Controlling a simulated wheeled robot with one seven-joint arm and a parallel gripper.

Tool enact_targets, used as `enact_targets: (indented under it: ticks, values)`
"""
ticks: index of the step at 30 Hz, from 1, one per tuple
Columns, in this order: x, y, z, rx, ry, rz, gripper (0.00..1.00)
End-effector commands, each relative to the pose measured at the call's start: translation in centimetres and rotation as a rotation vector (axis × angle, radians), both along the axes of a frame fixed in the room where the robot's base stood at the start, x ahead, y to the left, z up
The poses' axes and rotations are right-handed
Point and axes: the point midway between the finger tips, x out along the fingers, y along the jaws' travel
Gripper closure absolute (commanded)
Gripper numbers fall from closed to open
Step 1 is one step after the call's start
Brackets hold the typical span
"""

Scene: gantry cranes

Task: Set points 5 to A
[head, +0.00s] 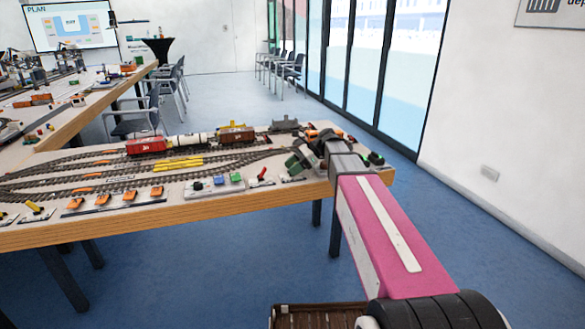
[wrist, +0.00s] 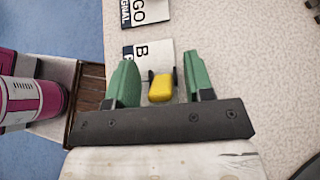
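In the wrist view my gripper (wrist: 160,82) is open, with one green finger on each side of a yellow lever handle (wrist: 161,88). Gaps show between the handle and both fingers, so it is not gripped. A white plate (wrist: 165,48) with a letter B lies just beyond the handle; its other print is partly hidden. I cannot read a points number there. In the head view my gripper (head: 312,158) is low over the right end of the layout table, and my arm hides what is under it.
Several orange levers (head: 129,196) line the table's front edge, with green and blue blocks (head: 228,179) and a red lever (head: 262,176) nearer my gripper. A train with a red wagon (head: 146,145) stands on the tracks behind. Another white plate (wrist: 145,12) lies beyond the B plate.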

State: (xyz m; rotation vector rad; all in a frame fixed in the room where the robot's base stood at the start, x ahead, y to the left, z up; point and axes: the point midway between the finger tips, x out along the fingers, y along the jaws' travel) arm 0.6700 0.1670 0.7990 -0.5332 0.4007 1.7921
Motion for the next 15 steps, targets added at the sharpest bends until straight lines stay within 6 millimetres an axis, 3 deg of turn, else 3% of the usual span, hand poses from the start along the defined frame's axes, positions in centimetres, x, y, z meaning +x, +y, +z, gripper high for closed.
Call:
enact_targets:
  ticks: [8,15]
  values:
    - [0.2,-0.6,0.4,0.000,0.000,0.000,0.52]
    - [1.2,-3.8,2.5,-0.001,-0.002,-0.003,0.52]
